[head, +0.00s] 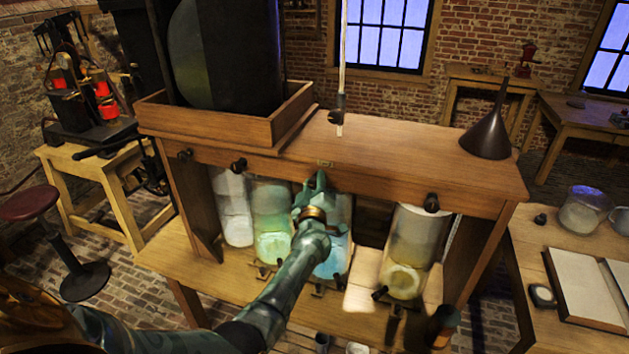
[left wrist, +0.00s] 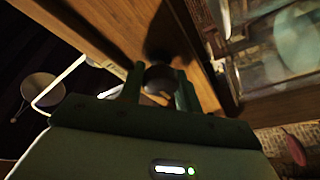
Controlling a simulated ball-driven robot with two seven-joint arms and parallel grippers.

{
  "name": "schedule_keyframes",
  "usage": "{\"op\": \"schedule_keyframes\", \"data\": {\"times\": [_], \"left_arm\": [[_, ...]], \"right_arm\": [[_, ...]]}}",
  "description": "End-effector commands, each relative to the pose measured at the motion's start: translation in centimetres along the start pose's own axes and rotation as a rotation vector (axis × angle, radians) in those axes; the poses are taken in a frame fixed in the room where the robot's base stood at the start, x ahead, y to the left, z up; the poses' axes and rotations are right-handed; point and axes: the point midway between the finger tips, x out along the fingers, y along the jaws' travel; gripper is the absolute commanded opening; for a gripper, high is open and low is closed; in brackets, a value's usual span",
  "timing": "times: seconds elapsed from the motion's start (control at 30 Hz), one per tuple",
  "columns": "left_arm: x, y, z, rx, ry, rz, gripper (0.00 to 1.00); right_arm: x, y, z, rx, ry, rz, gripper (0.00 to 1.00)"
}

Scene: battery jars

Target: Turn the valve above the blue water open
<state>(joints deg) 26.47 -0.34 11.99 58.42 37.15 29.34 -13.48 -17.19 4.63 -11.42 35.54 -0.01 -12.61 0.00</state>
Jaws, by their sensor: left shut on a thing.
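The jar of blue water (head: 337,245) stands on the lower shelf of the wooden bench, partly hidden behind my left forearm. My left gripper (head: 318,186) is at the bench's front rail, above this jar. In the left wrist view, its two fingers (left wrist: 159,72) are on either side of a dark round valve knob (left wrist: 158,80) on the rail, and it is shut on the knob. In the head view the gripper hides this valve, so its turn angle cannot be told. My right gripper is not in view.
Other dark valve knobs sit along the rail, left (head: 239,165) and right (head: 432,203). A green jar (head: 272,225) and a pale jar (head: 235,210) stand left of the blue one, a yellowish jar (head: 415,250) right. A funnel (head: 487,130) is on the bench top.

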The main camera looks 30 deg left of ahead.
Motion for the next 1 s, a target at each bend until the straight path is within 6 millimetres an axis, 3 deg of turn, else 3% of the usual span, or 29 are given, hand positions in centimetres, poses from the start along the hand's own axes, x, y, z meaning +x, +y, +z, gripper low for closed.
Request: {"op": "schedule_keyframes", "data": {"times": [0.57,0.6,0.63,1.0], "left_arm": [[-0.05,-0.1,0.09,-0.029,-0.004,-0.011,0.11],[-0.05,-0.1,0.08,-0.029,-0.004,-0.011,0.45],[-0.05,-0.1,0.08,-0.029,-0.004,-0.011,0.53],[-0.01,-0.17,0.11,0.016,0.002,0.006,0.55]], "right_arm": [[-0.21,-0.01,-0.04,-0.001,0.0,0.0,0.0],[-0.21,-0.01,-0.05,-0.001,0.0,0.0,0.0],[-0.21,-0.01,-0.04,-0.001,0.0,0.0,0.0],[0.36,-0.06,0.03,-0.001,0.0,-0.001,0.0]]}}
